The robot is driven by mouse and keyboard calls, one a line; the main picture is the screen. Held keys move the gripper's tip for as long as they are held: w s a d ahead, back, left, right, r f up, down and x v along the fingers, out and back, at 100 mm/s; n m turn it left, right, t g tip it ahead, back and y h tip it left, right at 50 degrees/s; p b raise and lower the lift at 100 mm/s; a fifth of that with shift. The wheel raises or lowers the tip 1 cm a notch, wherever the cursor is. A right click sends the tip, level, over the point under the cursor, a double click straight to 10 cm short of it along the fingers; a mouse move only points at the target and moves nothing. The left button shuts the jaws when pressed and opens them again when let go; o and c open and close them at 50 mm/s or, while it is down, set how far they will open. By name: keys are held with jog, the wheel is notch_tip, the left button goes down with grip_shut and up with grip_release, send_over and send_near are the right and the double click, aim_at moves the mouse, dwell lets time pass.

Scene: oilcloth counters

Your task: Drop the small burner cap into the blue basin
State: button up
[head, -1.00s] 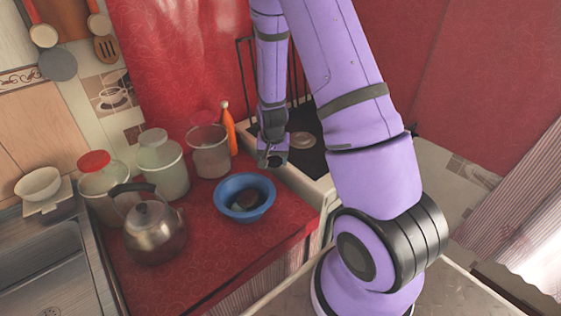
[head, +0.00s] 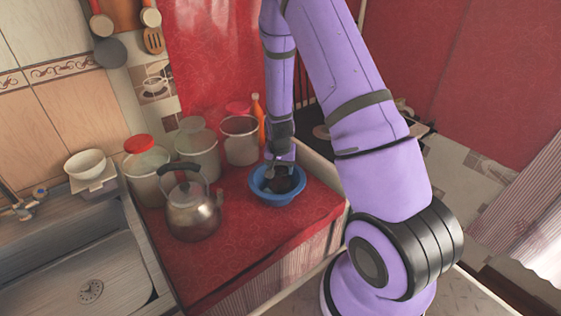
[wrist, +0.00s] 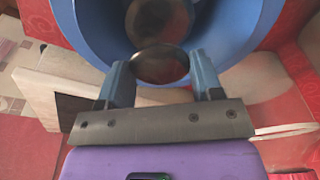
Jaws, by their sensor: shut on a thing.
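The blue basin (head: 262,193) stands on the red counter in the head view. In the wrist view the basin (wrist: 95,30) fills the upper part. My gripper (wrist: 160,72) is shut on the small burner cap (wrist: 160,66), a dark round disc held between the two fingers. The cap overlaps the basin's near rim in the wrist view. In the head view my gripper (head: 279,168) is over the basin; the cap itself is hard to make out there. Another dark round piece (wrist: 158,20) lies inside the basin, beyond the held cap.
A kettle (head: 192,212) stands left of the basin. Several clear canisters stand behind it, one (head: 240,140) close behind the basin. An orange bottle (head: 256,112) is behind my gripper. A sink (head: 70,265) is at left. The red counter (head: 240,250) is clear in front.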

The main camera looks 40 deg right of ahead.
aim_at(280, 172)
jog(key=shift+f, duration=0.7)
jog(key=o, duration=1)
notch_tip(280, 172, up, 11)
jog(key=s+a, duration=0.1)
jog(key=shift+s+f, duration=0.15)
